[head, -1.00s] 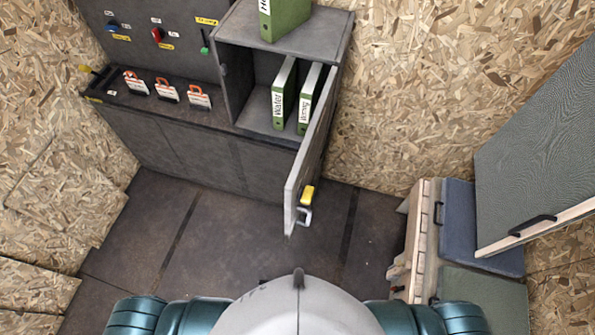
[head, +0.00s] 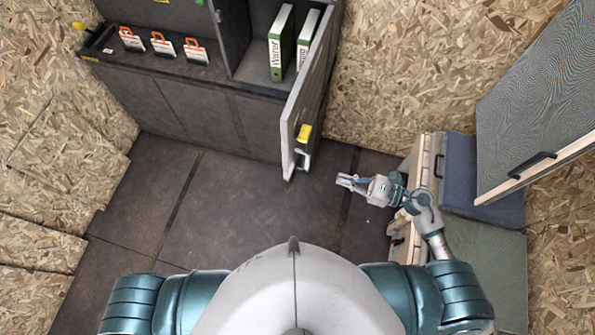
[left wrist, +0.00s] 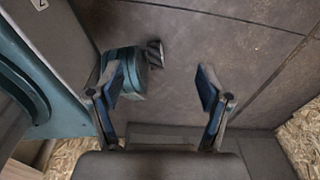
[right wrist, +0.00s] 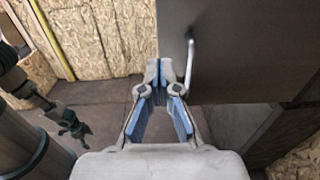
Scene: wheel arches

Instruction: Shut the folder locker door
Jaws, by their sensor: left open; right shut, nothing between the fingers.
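The folder locker door (head: 311,90) stands wide open, swung out from the locker's right side. Its outer face carries a yellow block (head: 305,133) and a pale handle (head: 304,159) near the free edge. The locker (head: 257,62) holds two green folders (head: 281,45). My right gripper (head: 342,181) is shut and empty, to the right of the door's free edge and apart from it in the head view. In the right wrist view its fingertips (right wrist: 166,68) are close to the handle (right wrist: 190,52), just left of it. My left gripper (left wrist: 163,88) is open and empty, outside the head view.
A bench (head: 150,62) with several orange-and-white padlock-like items (head: 163,43) runs left of the locker. At the right stand a wooden-edged unit (head: 421,160), cushions (head: 457,170) and a grey panel with a dark handle (head: 532,165). The middle floor is clear.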

